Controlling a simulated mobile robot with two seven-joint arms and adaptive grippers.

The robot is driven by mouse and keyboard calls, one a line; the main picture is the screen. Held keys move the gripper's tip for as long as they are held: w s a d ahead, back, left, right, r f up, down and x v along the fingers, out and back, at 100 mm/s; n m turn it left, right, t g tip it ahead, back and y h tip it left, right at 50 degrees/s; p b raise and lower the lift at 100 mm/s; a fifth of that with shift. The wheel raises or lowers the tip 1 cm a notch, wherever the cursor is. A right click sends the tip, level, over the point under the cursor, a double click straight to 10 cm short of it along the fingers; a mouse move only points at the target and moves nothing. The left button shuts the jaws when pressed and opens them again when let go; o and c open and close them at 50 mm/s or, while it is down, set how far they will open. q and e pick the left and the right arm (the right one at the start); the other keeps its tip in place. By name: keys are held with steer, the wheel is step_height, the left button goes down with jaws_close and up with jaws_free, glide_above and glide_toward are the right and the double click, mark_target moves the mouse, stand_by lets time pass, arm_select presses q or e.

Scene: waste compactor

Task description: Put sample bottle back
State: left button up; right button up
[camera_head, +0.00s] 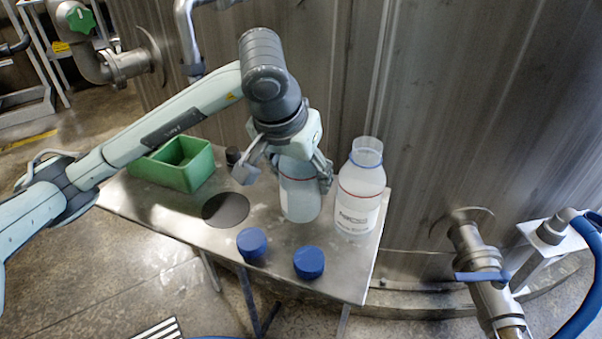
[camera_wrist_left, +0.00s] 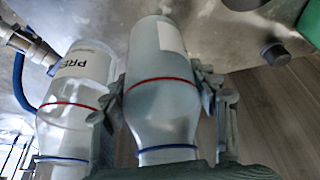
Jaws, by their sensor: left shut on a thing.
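A clear white sample bottle (camera_head: 299,196) with a red line stands upright at or just above the metal table (camera_head: 150,222). My left gripper (camera_head: 290,172) comes from above and is shut on this bottle; in the left wrist view its fingers (camera_wrist_left: 165,100) press on both sides of the bottle (camera_wrist_left: 160,75). A second, labelled bottle (camera_head: 359,195) with an open blue-ringed neck stands just right of it, and also shows in the left wrist view (camera_wrist_left: 75,95). Two blue caps (camera_head: 252,243) (camera_head: 309,262) lie at the table's front. My right gripper is not in view.
A green bin (camera_head: 178,166) stands at the table's back left. A dark round disc (camera_head: 226,208) lies left of the held bottle, and a small dark object (camera_head: 233,156) stands behind. A metal wall (camera_head: 330,60) rises behind the table. A valve pipe (camera_head: 480,265) stands at right.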

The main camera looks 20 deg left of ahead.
arm_select(q)
steer(key=o, duration=1.5)
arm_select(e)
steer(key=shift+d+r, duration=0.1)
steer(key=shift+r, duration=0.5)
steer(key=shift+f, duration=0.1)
arm_select(q)
steer(key=shift+r, duration=0.15)
steer(key=shift+s+r, duration=0.1)
steer(key=shift+r, duration=0.3)
steer(key=shift+p+v, duration=0.65)
steer(key=shift+v, duration=4.9)
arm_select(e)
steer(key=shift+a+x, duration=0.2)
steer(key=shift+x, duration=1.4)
